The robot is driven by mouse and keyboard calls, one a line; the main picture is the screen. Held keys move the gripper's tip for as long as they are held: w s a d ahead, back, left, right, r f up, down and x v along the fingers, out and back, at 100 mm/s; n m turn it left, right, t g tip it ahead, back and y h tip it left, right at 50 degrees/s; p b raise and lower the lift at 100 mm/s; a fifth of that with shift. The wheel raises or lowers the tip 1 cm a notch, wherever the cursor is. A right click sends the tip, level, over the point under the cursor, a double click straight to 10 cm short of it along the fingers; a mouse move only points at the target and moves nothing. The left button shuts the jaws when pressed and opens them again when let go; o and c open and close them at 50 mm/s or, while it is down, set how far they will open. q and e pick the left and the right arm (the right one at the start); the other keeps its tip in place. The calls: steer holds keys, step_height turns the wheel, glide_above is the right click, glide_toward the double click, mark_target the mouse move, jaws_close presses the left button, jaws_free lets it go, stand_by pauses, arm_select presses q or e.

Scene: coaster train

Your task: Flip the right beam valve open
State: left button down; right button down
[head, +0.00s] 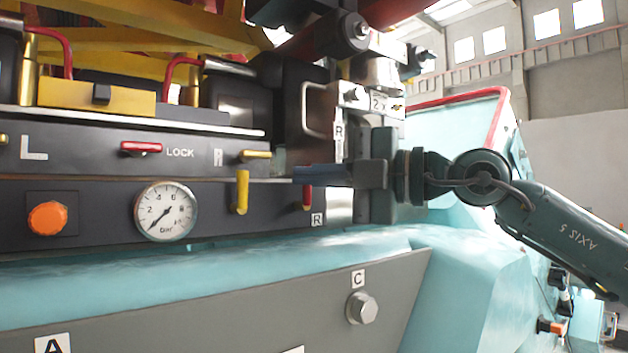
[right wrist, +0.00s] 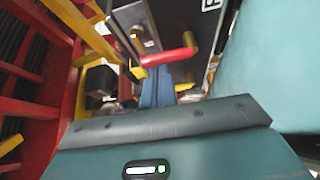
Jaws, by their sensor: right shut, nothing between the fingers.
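The right beam valve appears to be the small red lever (head: 307,198) by the lower R label (head: 317,219) on the dark panel. In the head view it hangs down and its upper part is hidden behind my fingers. My right gripper (head: 297,174) reaches in from the right, its blue fingers shut and empty, level across the top of the lever. In the right wrist view the fingers (right wrist: 156,82) end close to a red lever (right wrist: 168,57); I cannot tell whether they touch it. My left gripper is not in view.
A yellow lever (head: 242,191) hangs just left of the fingers. The panel also holds a pressure gauge (head: 165,212), an orange button (head: 47,218) and a red LOCK handle (head: 141,148). A metal handle and block (head: 318,110) stand above the gripper. Teal bodywork (head: 200,265) lies below.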

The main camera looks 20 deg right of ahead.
steer(key=shift+f, duration=0.1)
arm_select(q)
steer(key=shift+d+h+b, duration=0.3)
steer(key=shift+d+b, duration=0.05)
steer(key=shift+b, duration=0.1)
arm_select(e)
steer(key=shift+d+m, duration=0.1)
steer(key=shift+m, duration=0.2)
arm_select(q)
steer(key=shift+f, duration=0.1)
